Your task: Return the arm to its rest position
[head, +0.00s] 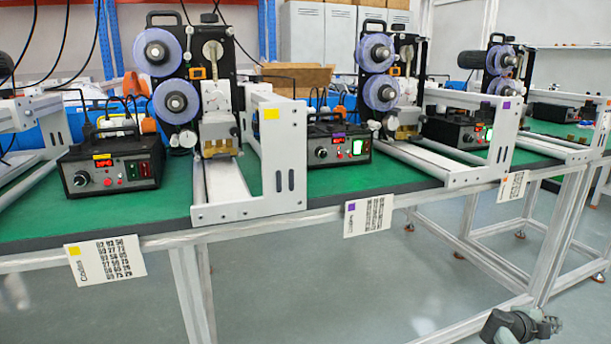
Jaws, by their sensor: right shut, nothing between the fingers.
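My right gripper (549,325) shows at the bottom right edge of the head view, low in front of the bench legs. It is shut and empty, and apart from the bench and the machines. Part of my right arm is cut off by the lower picture edge. My left gripper is not in view.
A green-topped bench (30,215) runs across the view. It carries coder machines with blue reels (176,102), black control boxes (110,165) and white frames (291,150). Printed cards (105,260) hang on its front edge. Grey floor (300,300) lies open in front.

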